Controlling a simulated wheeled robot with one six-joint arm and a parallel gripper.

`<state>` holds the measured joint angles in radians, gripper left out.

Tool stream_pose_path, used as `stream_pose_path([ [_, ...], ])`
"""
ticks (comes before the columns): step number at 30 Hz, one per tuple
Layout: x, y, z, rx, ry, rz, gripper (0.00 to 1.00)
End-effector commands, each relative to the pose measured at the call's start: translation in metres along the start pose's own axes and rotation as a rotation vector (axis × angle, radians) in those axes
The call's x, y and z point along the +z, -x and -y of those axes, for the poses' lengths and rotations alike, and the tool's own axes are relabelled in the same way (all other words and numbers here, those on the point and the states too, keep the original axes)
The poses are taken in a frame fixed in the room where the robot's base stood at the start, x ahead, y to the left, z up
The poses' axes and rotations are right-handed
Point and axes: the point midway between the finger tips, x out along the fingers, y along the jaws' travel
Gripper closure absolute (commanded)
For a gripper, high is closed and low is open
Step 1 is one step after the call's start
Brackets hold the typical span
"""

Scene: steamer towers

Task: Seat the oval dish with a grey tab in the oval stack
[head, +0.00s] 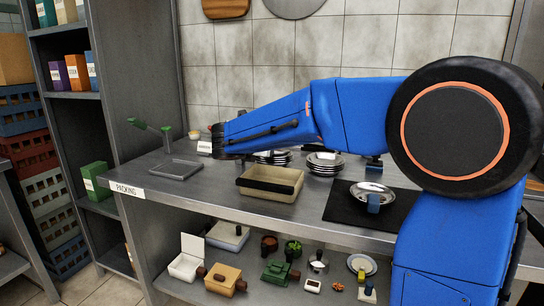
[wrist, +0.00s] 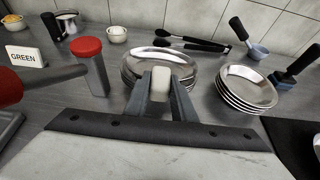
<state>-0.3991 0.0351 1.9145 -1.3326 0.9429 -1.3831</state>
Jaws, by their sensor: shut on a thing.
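My gripper (wrist: 160,84) is shut on a pale grey tab (wrist: 160,78) in the wrist view. The oval dish with this tab seems to be the top silver dish (wrist: 150,56), just beyond the fingers. It lies over or on the oval stack (wrist: 128,82); the fingers hide the near rim, so I cannot tell whether it is fully seated. In the head view my arm reaches left over the counter, and its end hides the fingertips and part of the oval stack (head: 272,159).
A round dish stack (wrist: 248,90) stands to the right of the oval stack. A beige tray (head: 268,190) is in front. A dish with a blue tab (head: 372,189) sits on a black mat (head: 345,211). Tongs (wrist: 195,44), a red-capped post (wrist: 88,46) and a GREEN sign (wrist: 26,57) stand near.

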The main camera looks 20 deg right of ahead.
Motion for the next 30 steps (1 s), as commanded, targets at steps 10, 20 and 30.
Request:
stream_pose_path([
  [10,-0.0029,-0.0013,0.0,0.0,0.0,0.0,1.0],
  [20,-0.0059,-0.0026,0.0,0.0,0.001,0.0,1.0],
  [30,-0.0066,-0.0027,0.0001,0.0,0.001,0.0,0.55],
])
